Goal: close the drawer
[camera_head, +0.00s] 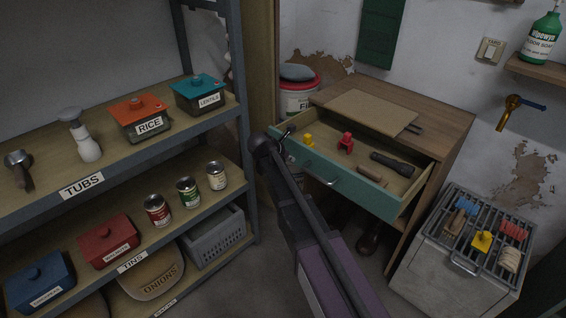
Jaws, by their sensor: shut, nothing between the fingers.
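The drawer (340,178) has a teal front and a metal handle (322,172). It is pulled well out of a wooden cabinet (440,118). Inside lie a small yellow item (308,141), a red item (346,143), a dark torch (392,164) and a brown item (365,176). My gripper (287,133) is at the end of my dark arm, by the left front corner of the drawer. It is shut and empty. I cannot tell whether it touches the drawer. My arm crosses in front of the drawer's left part.
A shelf rack (115,152) with tubs and tins stands at left, close to my arm. A bucket with a red rim (299,101) stands behind the gripper. A board (372,111) lies on the cabinet. A grey box with a grate (455,265) stands at right, holding several small items.

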